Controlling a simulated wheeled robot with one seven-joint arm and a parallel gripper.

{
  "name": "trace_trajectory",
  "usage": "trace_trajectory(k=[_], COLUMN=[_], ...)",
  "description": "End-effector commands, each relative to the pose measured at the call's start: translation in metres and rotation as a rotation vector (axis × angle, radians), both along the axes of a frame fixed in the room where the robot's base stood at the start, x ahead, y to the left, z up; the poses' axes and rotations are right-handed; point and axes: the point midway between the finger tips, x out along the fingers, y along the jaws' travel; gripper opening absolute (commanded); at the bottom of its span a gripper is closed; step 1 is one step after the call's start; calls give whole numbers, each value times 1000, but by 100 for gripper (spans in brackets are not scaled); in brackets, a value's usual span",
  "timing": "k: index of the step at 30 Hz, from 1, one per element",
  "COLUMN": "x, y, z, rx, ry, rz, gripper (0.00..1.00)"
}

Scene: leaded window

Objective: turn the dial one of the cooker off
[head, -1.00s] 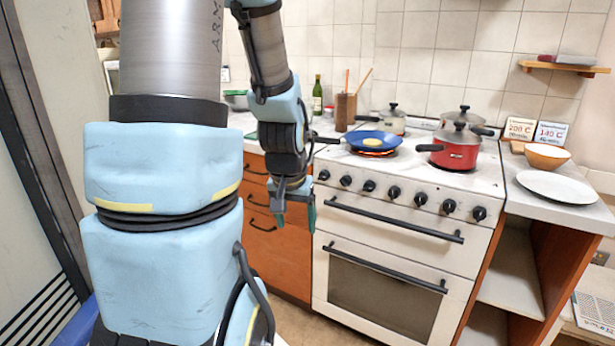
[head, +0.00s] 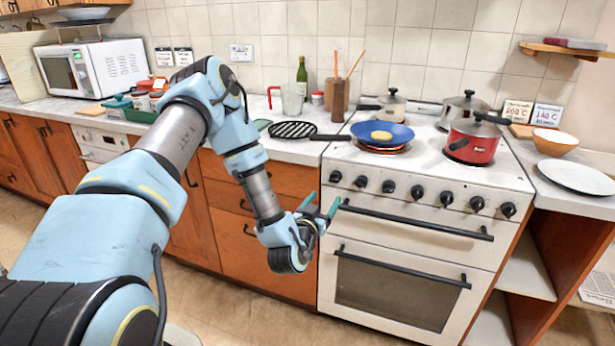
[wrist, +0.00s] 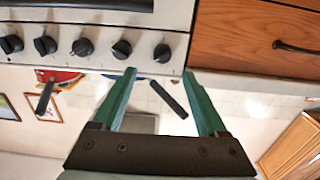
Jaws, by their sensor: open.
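The white cooker (head: 400,225) has a row of several black dials on its front panel. The leftmost dial (head: 335,177) is at the panel's left end. I see no numbers, so I cannot tell which is dial one. My gripper (head: 325,197) is open and empty, just in front of and below the panel's left end. In the wrist view, which looks upside down, the end dial (wrist: 162,53) lies beyond and between the tips of my open gripper (wrist: 158,72), apart from them. A blue frying pan (head: 382,133) with a yellow item stands over a glowing red ring.
A red pot (head: 474,138) and two other pots stand on the hob. The oven handle (head: 415,218) sticks out below the dials. The floor before the cooker is open.

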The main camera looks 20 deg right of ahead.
Motion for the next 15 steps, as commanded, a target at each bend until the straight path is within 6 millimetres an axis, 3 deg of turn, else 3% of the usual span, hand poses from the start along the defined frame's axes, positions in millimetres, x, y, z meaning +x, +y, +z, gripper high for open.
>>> trace_trajectory(k=[5, 15], x=[4, 47], y=[-7, -46], z=[2, 3], rx=[-19, -19], ry=[-15, -14], rz=[9, 10], gripper=[76, 76])
